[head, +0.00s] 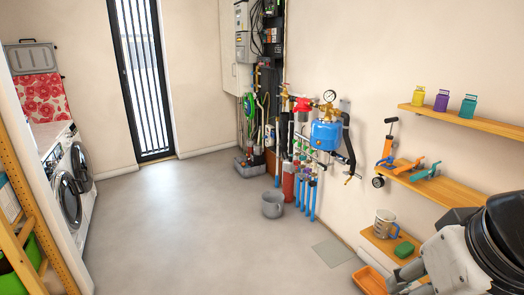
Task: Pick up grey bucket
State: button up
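The grey bucket (272,205) stands upright on the floor near the middle of the head view, in front of the pipes of the manifold. It looks open at the top, and nothing touches it that I can see. My arm enters at the lower right corner, well to the right of the bucket and nearer to the camera. The end of my gripper (408,286) is partly cut off by the bottom edge, and its fingers cannot be made out clearly.
A pressure manifold (301,150) with a blue tank (326,135) stands behind the bucket. Wooden shelves (440,186) with tools and an orange tray (372,280) are at the right, close to my arm. Washing machines (72,185) line the left. The middle floor (180,220) is clear.

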aim_at(273, 201)
jog(key=i+u, duration=0.35)
jog(key=i, duration=1.65)
jog(key=i+j+z, duration=0.1)
jog(key=i, duration=0.5)
jog(key=i+j+z, duration=0.1)
jog(key=i, duration=0.5)
jog(key=i+j+z, duration=0.1)
jog(key=i, duration=0.5)
jog(key=i+j+z, duration=0.25)
jog(key=i+z, duration=0.2)
jog(key=i+j+z, duration=0.45)
jog(key=i+j, duration=0.05)
jog(key=i, duration=0.05)
